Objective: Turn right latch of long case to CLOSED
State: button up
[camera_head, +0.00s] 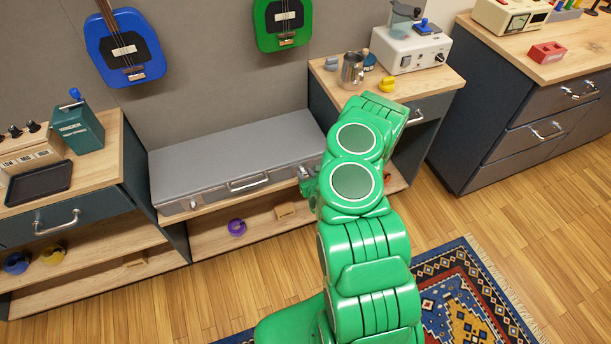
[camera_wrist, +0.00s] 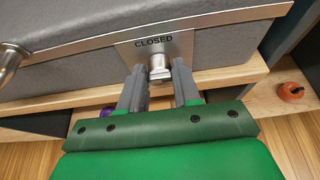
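The long grey case (camera_head: 235,153) lies with its lid down on the low wooden bench between two cabinets. In the wrist view its front (camera_wrist: 90,75) fills the upper part. The right latch (camera_wrist: 158,66) is a small metal knob on a plate marked CLOSED above it. My gripper (camera_wrist: 157,72) is in front of the latch with one finger on each side of the knob. Whether the fingers touch the knob, and which way the latch is turned, I cannot tell. In the head view my green arm hides the latch and most of my gripper (camera_head: 306,180).
The case handle (camera_head: 248,182) is on the front, left of my gripper. A purple ring (camera_head: 237,227) lies on the shelf below. The right cabinet (camera_head: 425,105) stands close to my arm. An orange object (camera_wrist: 290,91) is at right in the wrist view.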

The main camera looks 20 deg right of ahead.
grip_shut()
jog(key=shift+n, duration=0.3)
jog(key=n+h, duration=0.2)
jog(key=n, duration=0.1)
jog(key=n+t+h, duration=0.1)
jog(key=n+h, duration=0.1)
jog(key=n, duration=0.1)
jog(key=a+n+h, duration=0.1)
jog(key=n, duration=0.2)
jog(key=shift+f+t+h, duration=0.3)
jog(key=shift+h, duration=0.1)
dwell(0.4)
dwell(0.4)
